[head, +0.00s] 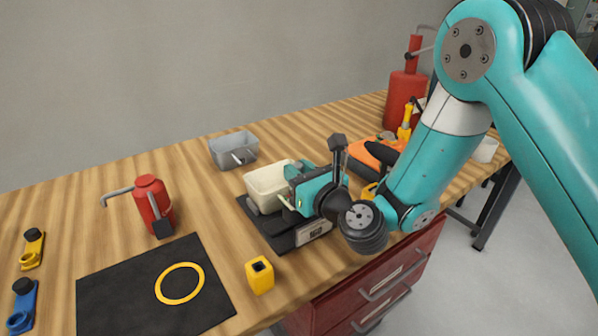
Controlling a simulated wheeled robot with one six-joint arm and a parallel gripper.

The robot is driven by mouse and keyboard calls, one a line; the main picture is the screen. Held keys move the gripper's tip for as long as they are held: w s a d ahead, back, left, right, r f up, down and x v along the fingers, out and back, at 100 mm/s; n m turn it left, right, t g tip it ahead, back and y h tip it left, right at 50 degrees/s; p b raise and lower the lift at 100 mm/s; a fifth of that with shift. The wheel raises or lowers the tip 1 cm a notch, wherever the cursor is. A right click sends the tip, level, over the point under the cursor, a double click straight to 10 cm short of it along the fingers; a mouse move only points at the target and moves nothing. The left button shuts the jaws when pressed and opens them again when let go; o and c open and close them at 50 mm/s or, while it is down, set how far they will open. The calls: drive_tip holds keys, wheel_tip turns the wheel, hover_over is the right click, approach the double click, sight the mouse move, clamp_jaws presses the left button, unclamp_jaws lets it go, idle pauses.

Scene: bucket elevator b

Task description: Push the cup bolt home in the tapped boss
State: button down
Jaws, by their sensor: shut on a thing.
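A cream cup (268,186) stands on a black base (266,231) near the middle of the bench. My gripper (291,193) reaches in from the right, its end close beside the cup's right side. It is shut on a small pale rod (286,202), which appears to be the cup bolt. The rod points towards the cup's lower right side. The tapped boss cannot be made out. I cannot tell whether the bolt touches the cup or has entered a hole.
A grey bin (234,149) with a pale piece in it stands behind the cup. A red oil can (153,203), a black mat (115,295) with a yellow ring (180,284), and a yellow block (260,275) lie left and front. An orange tool (372,157) sits behind my wrist.

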drive_tip(key=shift+f, duration=0.2)
drive_tip(key=shift+f+b, duration=0.3)
drive_tip(key=shift+b, duration=0.2)
drive_tip(key=shift+f+b, duration=1)
drive_tip(key=shift+f, duration=0.05)
drive_tip(key=shift+r+p, duration=1.25)
drive_tip(key=shift+p, duration=0.05)
drive_tip(key=shift+f+b, duration=1.4)
drive_tip(key=shift+f, duration=0.1)
idle(0.9)
drive_tip(key=c, duration=0.9)
unclamp_jaws()
